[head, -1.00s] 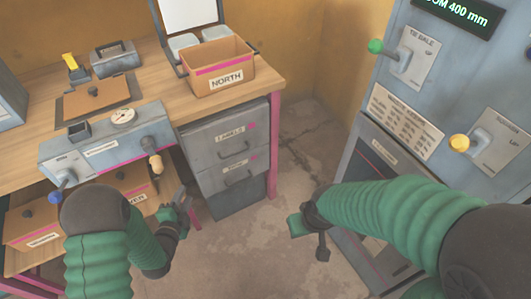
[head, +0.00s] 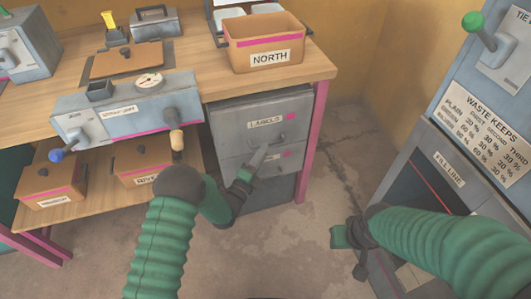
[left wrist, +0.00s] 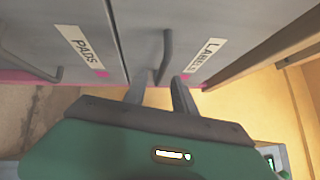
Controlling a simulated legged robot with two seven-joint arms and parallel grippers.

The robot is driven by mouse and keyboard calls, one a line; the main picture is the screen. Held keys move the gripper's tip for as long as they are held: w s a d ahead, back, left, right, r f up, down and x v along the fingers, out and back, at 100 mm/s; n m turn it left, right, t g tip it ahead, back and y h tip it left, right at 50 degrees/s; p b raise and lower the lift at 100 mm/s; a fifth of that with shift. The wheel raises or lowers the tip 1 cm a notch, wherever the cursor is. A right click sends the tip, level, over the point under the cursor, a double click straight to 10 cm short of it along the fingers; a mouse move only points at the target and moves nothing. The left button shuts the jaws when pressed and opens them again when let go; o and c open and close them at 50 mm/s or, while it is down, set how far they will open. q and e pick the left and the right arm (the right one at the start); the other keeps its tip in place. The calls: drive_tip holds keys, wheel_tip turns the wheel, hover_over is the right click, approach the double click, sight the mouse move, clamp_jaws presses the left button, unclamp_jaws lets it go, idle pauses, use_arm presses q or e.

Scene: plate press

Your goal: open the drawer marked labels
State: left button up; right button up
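The drawer marked LABELS (head: 235,120) is the top drawer of the grey cabinet under the bench and looks shut. Its bar handle (left wrist: 167,50) shows in the left wrist view, beside the LABELS plate (left wrist: 205,60). My left gripper (head: 260,155) is in front of this drawer in the head view. In the left wrist view its two fingers (left wrist: 160,84) are apart, with the handle's near end between the tips; I cannot tell whether they touch it. My right gripper (head: 345,245) hangs over the floor at right, and its fingers do not show clearly.
The drawer marked PADS (left wrist: 65,50) is just below. A NORTH box (head: 262,45) stands on the bench above the cabinet. A pink bench leg (head: 312,140) is right of the drawers. A grey machine (head: 430,165) stands at right, with open floor between.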

use_arm(q)
drive_tip(key=shift+x, duration=1.2)
clamp_jaws()
drive_tip(key=shift+a+f, duration=0.1)
drive_tip(key=shift+f, duration=0.05)
idle(0.3)
